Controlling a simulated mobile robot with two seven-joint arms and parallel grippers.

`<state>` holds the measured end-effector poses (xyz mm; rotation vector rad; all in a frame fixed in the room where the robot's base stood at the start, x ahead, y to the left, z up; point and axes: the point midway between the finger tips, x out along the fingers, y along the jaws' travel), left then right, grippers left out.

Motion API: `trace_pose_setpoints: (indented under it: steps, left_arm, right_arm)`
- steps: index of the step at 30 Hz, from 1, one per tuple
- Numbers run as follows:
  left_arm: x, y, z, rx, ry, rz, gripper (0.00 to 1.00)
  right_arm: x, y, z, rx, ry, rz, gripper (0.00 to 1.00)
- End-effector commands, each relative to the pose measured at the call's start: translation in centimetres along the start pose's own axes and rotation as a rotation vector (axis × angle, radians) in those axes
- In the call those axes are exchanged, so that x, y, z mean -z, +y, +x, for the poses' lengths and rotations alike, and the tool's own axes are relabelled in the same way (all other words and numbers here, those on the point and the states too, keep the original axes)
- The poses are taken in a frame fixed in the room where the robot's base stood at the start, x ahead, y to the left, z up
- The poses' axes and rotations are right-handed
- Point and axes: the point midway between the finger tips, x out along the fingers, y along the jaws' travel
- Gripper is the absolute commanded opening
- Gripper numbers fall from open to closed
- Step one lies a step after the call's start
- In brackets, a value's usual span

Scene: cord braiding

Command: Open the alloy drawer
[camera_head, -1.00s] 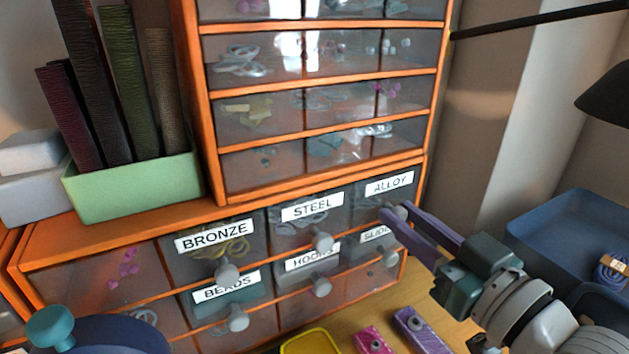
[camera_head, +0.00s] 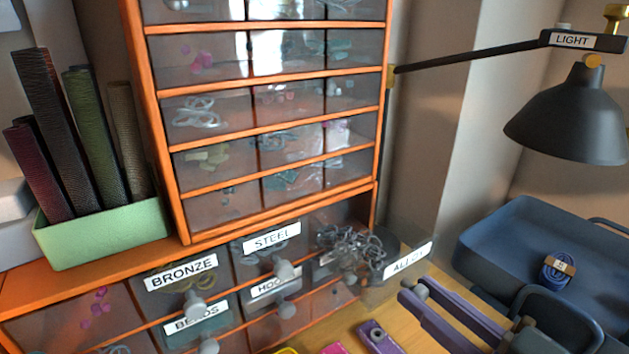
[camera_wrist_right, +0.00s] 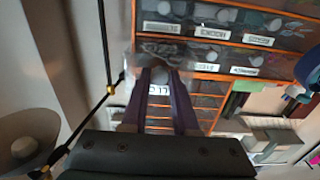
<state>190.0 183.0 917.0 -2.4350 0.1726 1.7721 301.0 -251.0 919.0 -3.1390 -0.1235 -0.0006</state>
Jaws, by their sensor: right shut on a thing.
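The alloy drawer (camera_head: 385,287) is a clear drawer with a white ALLOY label, and it stands pulled well out of the orange cabinet. A pile of grey metal rings (camera_head: 348,246) shows inside it. My right gripper (camera_head: 417,291) has its purple fingers shut on the drawer's grey knob, just below the label. In the right wrist view the two fingers (camera_wrist_right: 160,74) meet at the drawer front, and the knob between them is mostly hidden.
The bronze drawer (camera_head: 181,284) and steel drawer (camera_head: 262,251) are closed to the left. A blue tray (camera_head: 500,235) with a coiled blue cord (camera_head: 558,270) lies to the right, under a black lamp (camera_head: 570,120). A green bin (camera_head: 105,240) stands on the cabinet.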

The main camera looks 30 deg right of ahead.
Motion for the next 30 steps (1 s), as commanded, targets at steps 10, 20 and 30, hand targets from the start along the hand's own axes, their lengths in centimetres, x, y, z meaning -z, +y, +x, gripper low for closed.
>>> trace_pose_setpoints:
  steps: [10, 20, 30]
  left_arm:
    - [0.0, 0.0, 0.0, 0.000, 0.000, 0.000, 1.00]
    - [0.0, 0.0, 0.0, 0.000, 0.001, 0.000, 1.00]
    - [-0.1, 0.0, 0.3, 0.000, 0.001, 0.000, 1.00]
  right_arm:
    - [0.0, 0.0, 0.0, 0.000, -0.001, 0.000, 0.57]
    - [-0.2, 0.0, -1.6, 0.000, -0.006, 0.000, 0.57]
    - [-0.2, 0.0, -8.2, 0.000, -0.005, 0.000, 0.57]
